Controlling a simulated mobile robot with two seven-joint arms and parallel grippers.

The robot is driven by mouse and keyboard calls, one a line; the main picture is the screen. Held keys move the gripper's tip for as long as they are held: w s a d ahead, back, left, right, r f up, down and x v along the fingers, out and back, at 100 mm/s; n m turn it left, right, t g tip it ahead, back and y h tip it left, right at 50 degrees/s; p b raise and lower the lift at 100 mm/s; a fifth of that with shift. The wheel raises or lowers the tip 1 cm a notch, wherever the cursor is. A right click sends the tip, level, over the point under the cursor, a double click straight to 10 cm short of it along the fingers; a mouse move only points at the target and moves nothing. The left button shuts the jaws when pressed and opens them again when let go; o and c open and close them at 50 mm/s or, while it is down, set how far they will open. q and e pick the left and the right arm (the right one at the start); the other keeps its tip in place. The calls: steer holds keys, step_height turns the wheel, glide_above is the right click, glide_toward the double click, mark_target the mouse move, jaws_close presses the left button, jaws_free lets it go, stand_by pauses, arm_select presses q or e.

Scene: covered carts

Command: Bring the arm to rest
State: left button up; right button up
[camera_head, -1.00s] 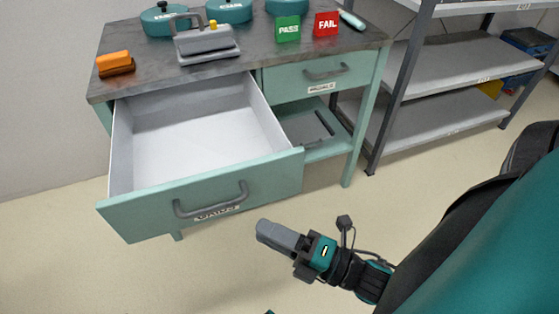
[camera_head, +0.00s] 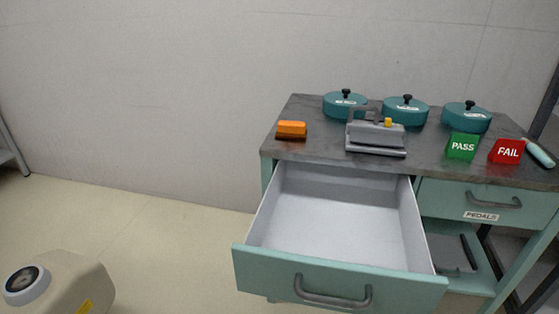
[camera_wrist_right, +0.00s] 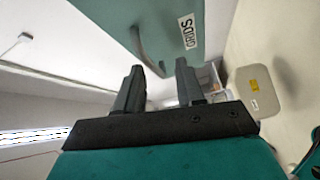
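My right gripper (camera_wrist_right: 159,68) shows in the right wrist view, its two dark fingers apart with nothing between them. I cannot tell the exact gap between fingers and handle. In the head view the same drawer (camera_head: 270,268) stands pulled out under the grey worktop (camera_head: 240,155), and its white inside looks empty. Neither gripper shows in the head view. My left gripper is in no view now.
On the worktop are teal lidded pots (camera_head: 405,112), a grey handled device (camera_head: 377,135), an orange block (camera_head: 291,129), a green PASS sign (camera_head: 463,146) and a red FAIL sign (camera_head: 507,151). A beige container (camera_head: 65,283) stands at lower left.

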steer(key=w+a+f+m+g+h, duration=0.35)
steer(key=f+m+g, duration=0.25)
steer(key=m, duration=1.1)
arm_select(q)
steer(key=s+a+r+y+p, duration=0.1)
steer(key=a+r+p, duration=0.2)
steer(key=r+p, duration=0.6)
steer(key=p, duration=0.4)
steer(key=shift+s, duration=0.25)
arm_select(e)
step_height(320, 180, up, 9)
steer(key=s+d+h, duration=0.1)
steer(key=s+d, duration=0.1)
steer(key=shift+s+d, duration=0.25)
steer(key=shift+d, duration=0.1)
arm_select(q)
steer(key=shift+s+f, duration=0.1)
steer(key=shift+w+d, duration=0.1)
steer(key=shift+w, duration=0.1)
arm_select(e)
steer(key=shift+f, duration=0.15)
